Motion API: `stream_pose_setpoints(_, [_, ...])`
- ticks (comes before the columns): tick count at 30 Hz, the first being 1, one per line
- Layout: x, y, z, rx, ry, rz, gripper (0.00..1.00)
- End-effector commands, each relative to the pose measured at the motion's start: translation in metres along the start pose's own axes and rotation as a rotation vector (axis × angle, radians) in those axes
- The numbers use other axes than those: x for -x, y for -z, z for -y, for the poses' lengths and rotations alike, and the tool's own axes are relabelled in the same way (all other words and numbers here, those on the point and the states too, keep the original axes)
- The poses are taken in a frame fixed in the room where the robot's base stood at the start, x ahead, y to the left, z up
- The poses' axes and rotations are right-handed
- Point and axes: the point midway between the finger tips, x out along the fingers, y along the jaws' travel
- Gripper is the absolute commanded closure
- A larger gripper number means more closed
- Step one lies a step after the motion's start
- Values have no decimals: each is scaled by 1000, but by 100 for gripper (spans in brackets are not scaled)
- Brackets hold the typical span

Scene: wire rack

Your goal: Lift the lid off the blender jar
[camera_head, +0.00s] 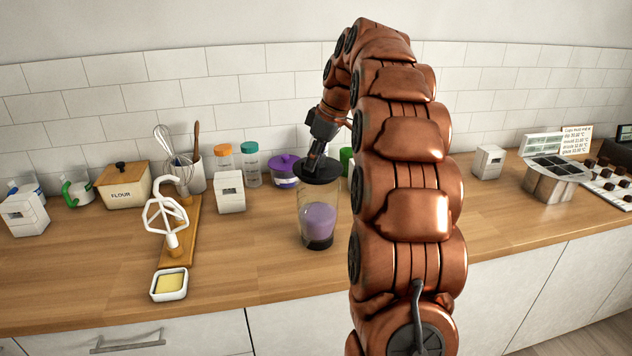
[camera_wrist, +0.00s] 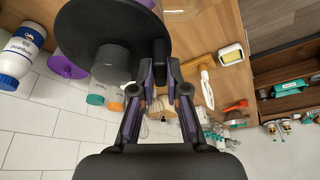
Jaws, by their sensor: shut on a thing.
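The blender jar (camera_head: 318,218) stands upright on the wooden counter, clear-walled, with purple contents and a dark base. Its round black lid (camera_head: 316,172) is at the jar's top in the head view; I cannot tell whether a small gap lies between them. In the wrist view the lid (camera_wrist: 85,25) is a large dark disc with a raised round knob (camera_wrist: 112,63). My gripper (camera_head: 317,157) comes down on the lid from above. In the wrist view my gripper's fingers (camera_wrist: 160,74) are shut at the lid's knob side; the exact contact is partly hidden.
A purple-lidded container (camera_head: 284,170) stands close behind the jar at left, with spice jars (camera_head: 249,164) and a white box (camera_head: 230,191) further left. A mixer beater stand (camera_head: 172,228) and a butter dish (camera_head: 169,285) are left. The counter in front of the jar is clear.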

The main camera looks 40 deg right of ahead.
Motion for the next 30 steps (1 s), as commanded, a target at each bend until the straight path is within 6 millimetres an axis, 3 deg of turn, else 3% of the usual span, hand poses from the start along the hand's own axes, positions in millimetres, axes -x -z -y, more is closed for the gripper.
stream_pose_setpoints(30, [44, 16, 0, 0, 0, -1, 100])
